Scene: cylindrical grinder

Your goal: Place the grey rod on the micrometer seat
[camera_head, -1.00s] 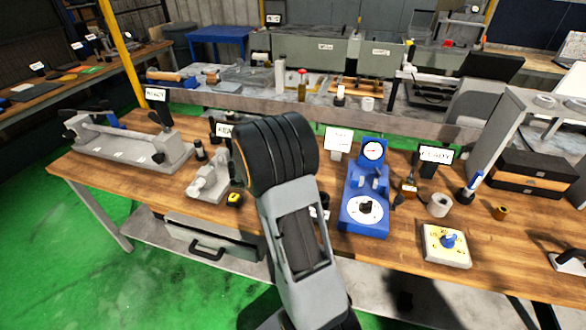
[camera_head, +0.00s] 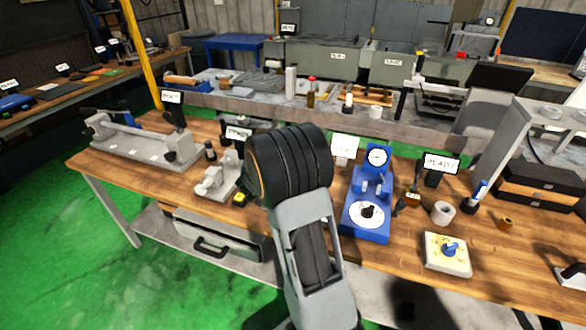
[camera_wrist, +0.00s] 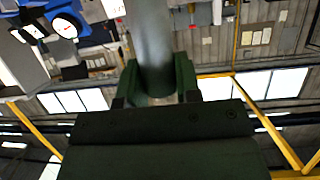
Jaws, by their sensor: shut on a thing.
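In the wrist view, my gripper (camera_wrist: 158,82) is shut on the grey rod (camera_wrist: 152,38), which stands out between the dark green jaws, its far end beyond the top edge. In the head view my own arm hides the gripper and the rod. I cannot tell for sure which fixture is the micrometer seat. A blue stand (camera_head: 352,222) with a round dial (camera_head: 377,157) and a white disc is on the wooden bench, right of my arm. The dial also shows in the wrist view (camera_wrist: 65,27).
A long grey fixture (camera_head: 140,143) lies at the bench's left end. A white block with a blue knob (camera_head: 447,254), a grey ring (camera_head: 442,213), a brass piece (camera_head: 506,222) and black drawers (camera_head: 541,187) are to the right. Bare wood (camera_head: 400,245) shows near the front edge.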

